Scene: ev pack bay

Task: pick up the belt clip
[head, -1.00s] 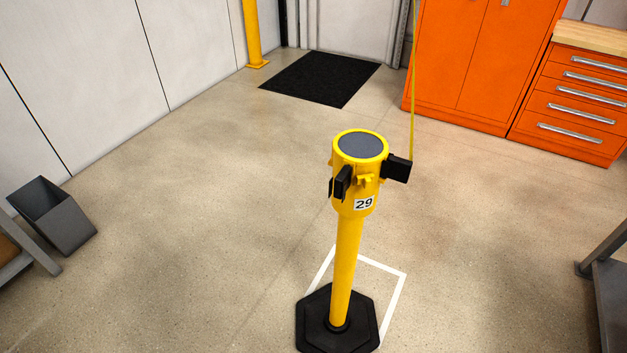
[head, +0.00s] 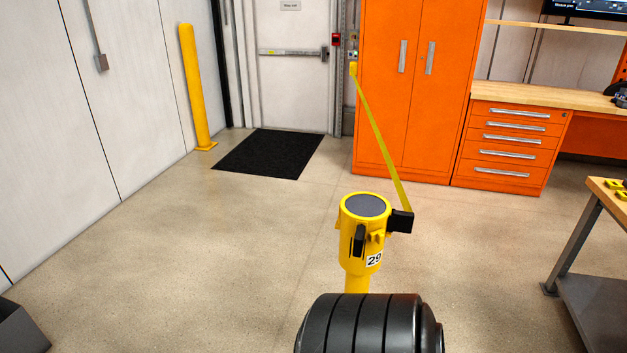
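A yellow post (head: 351,262) with a grey round top and a "29" label stands on the floor. A black belt clip (head: 402,221) sits at the right side of the post's head, at the end of a yellow belt (head: 379,138). The belt slopes up to a yellow fitting beside the door. A second black piece (head: 359,240) is on the front of the post's head. A black ribbed part of my arm hides the post's lower part and base. Neither gripper is in view.
An orange cabinet (head: 415,90) and orange drawers (head: 507,150) stand at the back. A black mat (head: 268,154) lies before the door. A workbench (head: 600,220) is at right and a dark bin (head: 18,330) at lower left. The floor around the post is clear.

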